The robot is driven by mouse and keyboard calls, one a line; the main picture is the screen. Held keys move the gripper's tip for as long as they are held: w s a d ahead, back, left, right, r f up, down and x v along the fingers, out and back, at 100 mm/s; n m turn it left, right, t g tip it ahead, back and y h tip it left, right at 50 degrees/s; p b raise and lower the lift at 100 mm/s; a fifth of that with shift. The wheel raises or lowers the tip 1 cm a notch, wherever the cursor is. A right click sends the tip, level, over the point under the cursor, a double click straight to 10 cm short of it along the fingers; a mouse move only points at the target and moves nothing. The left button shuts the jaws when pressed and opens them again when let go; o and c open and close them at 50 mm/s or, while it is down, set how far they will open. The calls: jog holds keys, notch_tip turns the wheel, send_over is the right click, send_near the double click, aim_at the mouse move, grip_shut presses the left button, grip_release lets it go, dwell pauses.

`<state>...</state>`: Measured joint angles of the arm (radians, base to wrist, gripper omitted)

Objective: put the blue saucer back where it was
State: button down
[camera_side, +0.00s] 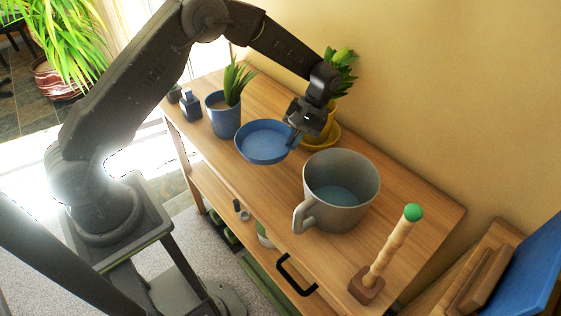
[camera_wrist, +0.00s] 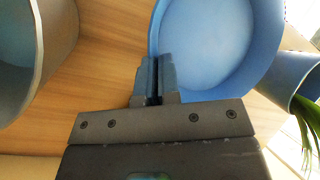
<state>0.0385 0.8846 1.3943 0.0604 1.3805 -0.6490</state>
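The blue saucer (camera_side: 261,143) is a round shallow dish, near the middle of the wooden table, between the blue pot and the grey mug. It fills the upper right of the wrist view (camera_wrist: 208,42). My gripper (camera_side: 294,138) is at the saucer's right rim, coming down from above. In the wrist view its fingers (camera_wrist: 154,78) are close together with the saucer's rim between them. The saucer looks roughly level; I cannot tell whether it touches the tabletop. The blue pot (camera_side: 223,120) with a spiky plant stands just left of the saucer, with no saucer visible under it.
A big grey mug (camera_side: 313,190) stands to the right, close to my gripper. A yellow pot on a yellow saucer (camera_side: 329,140) is behind the gripper. A wooden post with a green ball (camera_side: 413,212) stands front right. Bare tabletop (camera_side: 410,190) lies right of the mug.

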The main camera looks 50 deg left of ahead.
notch_tip(320, 180, down, 7)
jog(key=shift+f, duration=0.2)
jog(key=shift+f, duration=0.1)
jog(key=c, duration=1.3)
grip_release()
jog(key=shift+c, duration=0.2)
